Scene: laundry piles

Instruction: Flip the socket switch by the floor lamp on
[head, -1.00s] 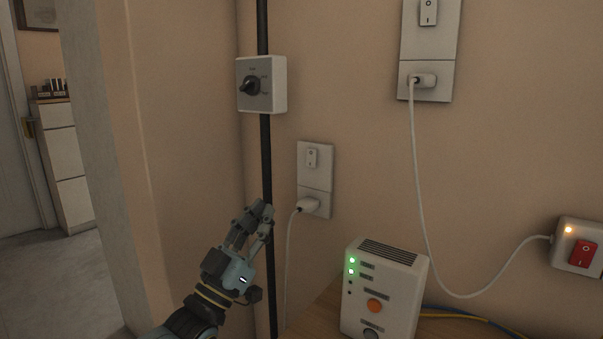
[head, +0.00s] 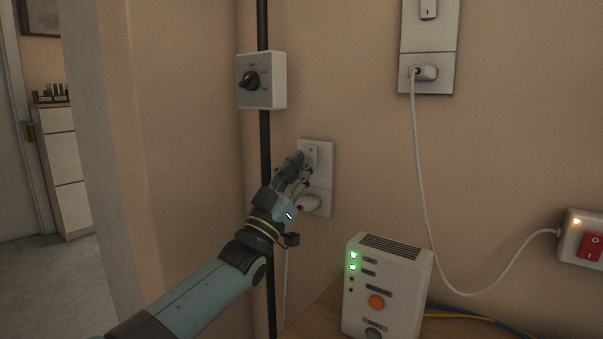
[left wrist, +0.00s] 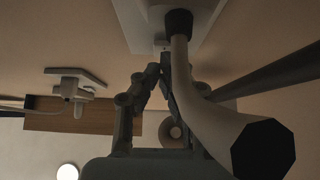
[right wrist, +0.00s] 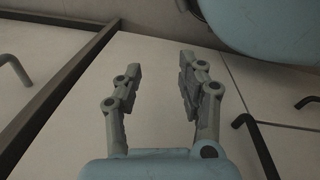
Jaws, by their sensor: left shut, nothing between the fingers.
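The lower socket plate (head: 325,172) is on the wall just right of a black vertical pole (head: 265,150). Its small white rocker switch (head: 313,150) is in the upper half, and a white plug (head: 309,203) with a cord is in the lower half. My left gripper (head: 303,160) is shut and empty, its fingertips at the switch's lower left edge. I cannot tell whether they touch it or which way the rocker is tipped. The left fingers also show close together in the left wrist view (left wrist: 160,72). My right gripper (right wrist: 158,68) is open and empty. No lamp is clearly recognisable.
A grey rotary switch box (head: 262,80) is on the pole above. A second socket (head: 441,62) with a plug is at the upper right. A white box with green lights (head: 390,290) stands on a wooden surface below. A red-switched unit (head: 585,238) is at the right.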

